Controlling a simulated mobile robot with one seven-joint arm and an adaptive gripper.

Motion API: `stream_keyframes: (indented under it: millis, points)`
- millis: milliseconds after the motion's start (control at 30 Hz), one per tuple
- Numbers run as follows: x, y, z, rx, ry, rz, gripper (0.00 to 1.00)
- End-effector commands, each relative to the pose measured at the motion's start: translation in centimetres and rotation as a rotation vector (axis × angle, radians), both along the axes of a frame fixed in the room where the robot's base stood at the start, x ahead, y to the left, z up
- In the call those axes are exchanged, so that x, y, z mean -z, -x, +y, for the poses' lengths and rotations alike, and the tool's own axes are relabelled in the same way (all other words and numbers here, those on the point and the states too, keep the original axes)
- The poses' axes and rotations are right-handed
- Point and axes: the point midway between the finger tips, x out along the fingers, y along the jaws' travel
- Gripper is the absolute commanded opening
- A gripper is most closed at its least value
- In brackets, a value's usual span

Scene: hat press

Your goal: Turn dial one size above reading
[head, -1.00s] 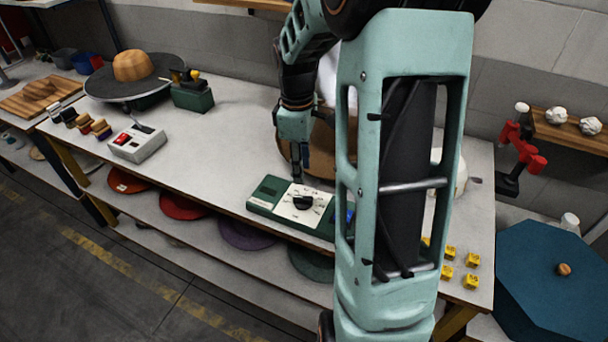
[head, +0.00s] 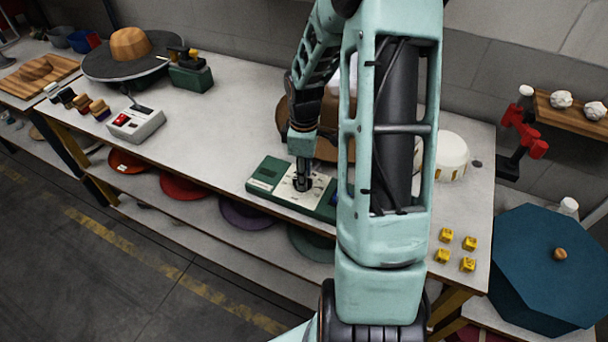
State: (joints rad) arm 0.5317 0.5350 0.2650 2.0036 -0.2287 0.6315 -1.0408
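A green box (head: 262,178) with a white dial face (head: 292,199) lies near the front edge of the workbench, right of its middle. My gripper (head: 303,187) points down over the middle of the dial face, where the black knob sits. The gripper's fingers cover most of the knob, so its pointer and the marks around it cannot be read. I cannot tell whether the fingers touch or grip the knob. The right part of the green box is partly hidden behind my arm.
A brown hat-like form (head: 296,120) stands behind my gripper. A white round block (head: 452,158) and several yellow cubes (head: 468,243) are right of my arm. A grey switch box (head: 136,122) and a round platen (head: 102,66) stand left. The bench between is clear.

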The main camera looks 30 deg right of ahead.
Motion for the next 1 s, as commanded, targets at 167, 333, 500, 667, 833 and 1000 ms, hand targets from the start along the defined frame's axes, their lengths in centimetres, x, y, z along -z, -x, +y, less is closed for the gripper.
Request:
stream_keyframes:
  millis: [167,333,500,667,833,1000]
  points:
    - [0.52,-0.03,0.02,0.0,0.001,-0.001,0.3]
    - [0.51,-0.02,0.01,0.0,0.001,-0.001,0.3]
    - [0.5,-0.03,0.0,0.0,0.001,-0.001,0.13]
    - [0.48,-0.03,0.0,0.0,0.001,-0.001,0.0]
    - [0.48,-0.03,0.0,0.003,0.001,-0.001,0.0]
    - [0.53,-0.03,0.03,0.031,0.001,-0.002,0.0]
